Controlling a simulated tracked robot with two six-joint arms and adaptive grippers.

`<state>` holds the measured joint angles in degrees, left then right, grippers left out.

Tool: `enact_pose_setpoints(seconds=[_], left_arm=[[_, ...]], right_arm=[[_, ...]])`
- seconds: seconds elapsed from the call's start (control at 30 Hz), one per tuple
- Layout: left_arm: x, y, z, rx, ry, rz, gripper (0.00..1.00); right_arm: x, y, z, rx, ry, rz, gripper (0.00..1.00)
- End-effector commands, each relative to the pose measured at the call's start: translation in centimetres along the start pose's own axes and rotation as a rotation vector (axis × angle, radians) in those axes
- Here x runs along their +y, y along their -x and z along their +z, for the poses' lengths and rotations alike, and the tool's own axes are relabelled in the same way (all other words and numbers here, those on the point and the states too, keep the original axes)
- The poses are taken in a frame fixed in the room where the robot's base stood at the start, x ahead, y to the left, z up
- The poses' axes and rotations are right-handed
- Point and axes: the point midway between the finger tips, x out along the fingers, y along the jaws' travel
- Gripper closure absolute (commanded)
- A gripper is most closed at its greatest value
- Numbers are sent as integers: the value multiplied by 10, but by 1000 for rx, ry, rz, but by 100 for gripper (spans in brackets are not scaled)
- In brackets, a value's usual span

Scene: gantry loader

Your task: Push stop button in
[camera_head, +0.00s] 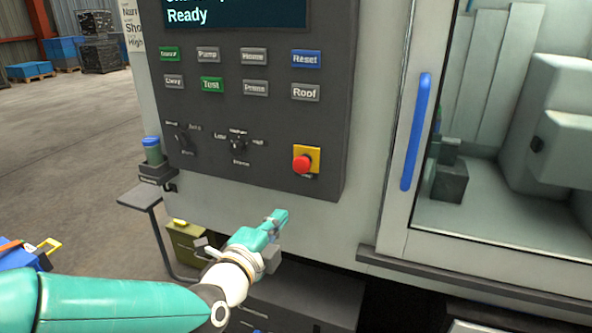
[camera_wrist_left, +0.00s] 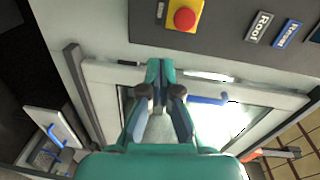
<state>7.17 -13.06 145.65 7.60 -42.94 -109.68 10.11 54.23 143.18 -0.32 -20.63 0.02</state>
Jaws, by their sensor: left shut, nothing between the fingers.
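The red stop button (camera_head: 303,164) sits on a yellow square plate (camera_head: 314,153) at the lower right of the dark control panel. It also shows at the top of the left wrist view (camera_wrist_left: 185,18). My left gripper (camera_head: 280,218) is below and slightly left of the button in the head view, apart from it. Its teal fingers are shut and empty, and they also show in the left wrist view (camera_wrist_left: 159,70), below the button in that picture. My right gripper is not in view.
The panel carries two rotary knobs (camera_head: 238,144) and labelled keys such as Reset (camera_head: 306,59). A blue door handle (camera_head: 416,132) stands right of the panel. A dark ledge (camera_head: 460,268) runs below the door. A blue-capped bottle (camera_head: 152,150) stands at the panel's left.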

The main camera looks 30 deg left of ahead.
Motion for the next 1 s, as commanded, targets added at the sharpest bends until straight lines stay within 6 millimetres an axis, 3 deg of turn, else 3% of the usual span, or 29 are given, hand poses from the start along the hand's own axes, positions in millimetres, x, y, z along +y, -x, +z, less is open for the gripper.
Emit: enact_pose_setpoints(seconds=[0.03, 0.13, 0.57, 0.77, 1.0], left_arm=[[-14, 6, 4, -11, -36, -35, 100], [-27, 11, 8, -25, -84, -68, 100], [-30, 11, 8, -28, -97, -73, 100], [-34, 2, 9, -32, -99, -69, 100], [-34, -22, 9, -29, -96, -69, 100]], right_arm=[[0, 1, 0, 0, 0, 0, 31], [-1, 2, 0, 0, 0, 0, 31], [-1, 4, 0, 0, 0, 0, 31], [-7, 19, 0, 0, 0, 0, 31], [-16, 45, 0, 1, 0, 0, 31]])
